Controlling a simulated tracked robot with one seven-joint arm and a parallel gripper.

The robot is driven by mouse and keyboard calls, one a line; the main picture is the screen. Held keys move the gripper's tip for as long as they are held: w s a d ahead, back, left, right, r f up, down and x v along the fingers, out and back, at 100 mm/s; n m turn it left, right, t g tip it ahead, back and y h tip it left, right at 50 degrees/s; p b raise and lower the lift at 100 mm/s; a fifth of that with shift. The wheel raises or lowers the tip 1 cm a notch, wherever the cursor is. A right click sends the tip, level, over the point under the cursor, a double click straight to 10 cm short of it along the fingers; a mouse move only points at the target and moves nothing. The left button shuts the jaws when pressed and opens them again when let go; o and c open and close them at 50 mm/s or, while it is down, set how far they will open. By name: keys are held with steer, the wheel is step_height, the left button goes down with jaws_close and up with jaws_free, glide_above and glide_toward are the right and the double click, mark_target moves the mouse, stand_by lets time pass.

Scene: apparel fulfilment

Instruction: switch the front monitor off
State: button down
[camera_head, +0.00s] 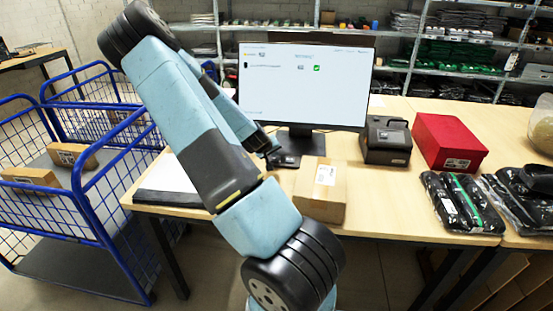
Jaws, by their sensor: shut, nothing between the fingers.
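The front monitor (340,95) stands on the wooden table on a dark stand. Its screen is lit, white with small text and a green check mark. My arm crosses in front of its left side. My gripper (270,152) shows as a small dark tip beside the monitor's lower left corner, mostly hidden behind my own arm. It is shut and empty. I cannot tell whether it touches the monitor. No power button can be made out at this size.
On the table (400,212) are a cardboard box (320,190), a black printer-like device (386,141), a red box (449,141) and bagged dark garments (462,202). A blue cage cart (75,190) with parcels stands at left. Stocked shelves (460,70) are behind.

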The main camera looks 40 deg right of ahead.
mark_target(274, 160)
steer(key=shift+f, duration=0.15)
steer(key=shift+f, duration=0.2)
stand_by(0.3)
stand_by(0.4)
steer(key=shift+r, duration=0.45)
steer(key=shift+r, duration=3)
